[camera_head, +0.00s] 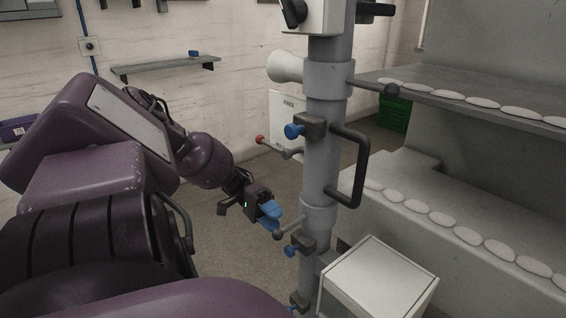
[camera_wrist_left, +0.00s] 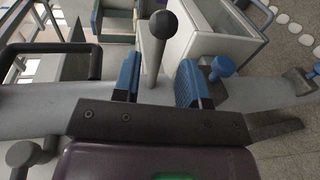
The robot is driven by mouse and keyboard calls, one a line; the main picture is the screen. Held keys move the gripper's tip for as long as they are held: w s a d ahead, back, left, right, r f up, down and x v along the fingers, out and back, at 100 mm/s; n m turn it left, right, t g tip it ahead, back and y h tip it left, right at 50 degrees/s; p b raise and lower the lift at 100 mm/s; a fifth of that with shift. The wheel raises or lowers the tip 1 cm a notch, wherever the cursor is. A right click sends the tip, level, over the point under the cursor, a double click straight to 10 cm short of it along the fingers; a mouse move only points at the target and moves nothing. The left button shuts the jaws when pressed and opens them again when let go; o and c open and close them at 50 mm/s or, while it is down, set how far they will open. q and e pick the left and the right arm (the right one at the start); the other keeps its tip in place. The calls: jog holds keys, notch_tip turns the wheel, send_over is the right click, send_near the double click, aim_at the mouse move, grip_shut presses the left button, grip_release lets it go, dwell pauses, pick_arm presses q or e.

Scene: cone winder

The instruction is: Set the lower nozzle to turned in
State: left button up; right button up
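On the grey post, a lower collar (camera_head: 318,214) carries a grey lever with a round ball end (camera_head: 278,233). I take this for the lower nozzle's lever; the nozzle's own mouth is not clearly seen. My left gripper (camera_head: 270,217), with blue fingertips, is just above and left of the ball. In the left wrist view the ball-ended lever (camera_wrist_left: 155,50) stands between the open fingers (camera_wrist_left: 158,80), with gaps on both sides. The upper collar (camera_head: 328,80) bears a pale flared nozzle (camera_head: 285,66) facing left and a lever (camera_head: 388,90) to the right. My right gripper is out of view.
A blue-knobbed clamp (camera_head: 298,247) sits just below the lower lever. Another blue knob (camera_head: 293,131), a red-ended lever (camera_head: 261,140) and a black loop handle (camera_head: 362,165) are higher up. A white box (camera_head: 378,282) stands right of the post. Floor left of the post is open.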

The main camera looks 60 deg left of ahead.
pick_arm(q)
jog(key=v, duration=0.6)
jog(key=shift+s+b, duration=0.15)
jog(key=shift+b, duration=0.2)
